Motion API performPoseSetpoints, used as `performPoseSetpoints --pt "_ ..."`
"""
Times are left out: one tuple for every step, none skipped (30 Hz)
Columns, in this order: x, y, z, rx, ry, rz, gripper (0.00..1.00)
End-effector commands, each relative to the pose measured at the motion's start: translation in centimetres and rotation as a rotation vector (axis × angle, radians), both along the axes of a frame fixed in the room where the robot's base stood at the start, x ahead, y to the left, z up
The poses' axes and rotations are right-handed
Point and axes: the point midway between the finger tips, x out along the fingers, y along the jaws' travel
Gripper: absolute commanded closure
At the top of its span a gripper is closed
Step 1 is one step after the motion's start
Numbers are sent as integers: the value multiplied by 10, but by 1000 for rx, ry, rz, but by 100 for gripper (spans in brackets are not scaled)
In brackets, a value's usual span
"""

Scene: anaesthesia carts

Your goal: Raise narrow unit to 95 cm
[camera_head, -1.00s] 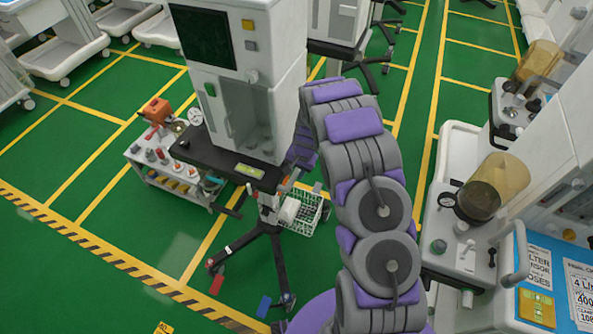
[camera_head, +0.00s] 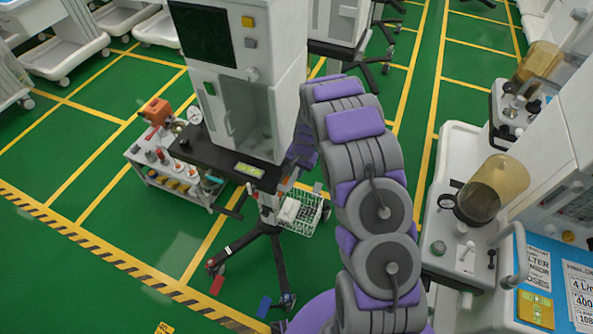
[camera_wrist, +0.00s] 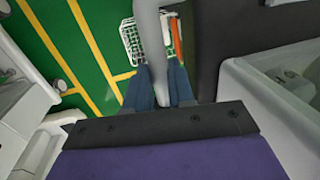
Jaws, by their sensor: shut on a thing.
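The narrow unit (camera_head: 283,88) is a tall white cabinet with a dark screen and a glass-fronted compartment. It stands upright on a black shelf (camera_head: 190,150) with a small lit green-yellow display (camera_head: 249,170), above a column with a dark legged base (camera_head: 240,245). My gripper (camera_wrist: 160,88) shows in the wrist view, its blue fingers closed around a pale grey bar (camera_wrist: 150,38). An orange-red strip (camera_wrist: 178,40) runs beside the bar. In the head view my gripper is hidden behind my arm and the unit. The display figures are too small to read.
A white wire basket (camera_head: 300,214) hangs by the column. A low trolley (camera_head: 150,165) with an orange device stands at left. A white machine with an amber canister (camera_head: 492,190) stands close at right. Green floor is free at front left.

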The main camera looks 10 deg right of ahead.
Motion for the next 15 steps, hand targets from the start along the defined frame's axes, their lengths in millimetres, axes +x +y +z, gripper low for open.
performPoseSetpoints --pt "3 1 20 0 -11 -1 100" --pt "4 1 28 1 -12 0 100" --pt "3 1 39 2 -13 0 100" --pt "3 1 47 2 -13 -1 100" --pt "3 1 55 3 -13 -2 100" --pt "3 0 66 2 -15 -2 100" --pt "4 0 73 1 -16 -1 100" --pt "4 0 79 1 -17 -2 100" --pt "4 0 86 1 -18 -2 100" --pt "5 0 89 0 -17 -2 100" --pt "5 0 91 0 -17 -2 100" --pt "5 0 91 0 -16 -2 100" --pt "5 0 90 0 -14 -2 100" --pt "5 0 89 -1 -13 -2 100" --pt "5 0 88 -1 -11 -2 100"
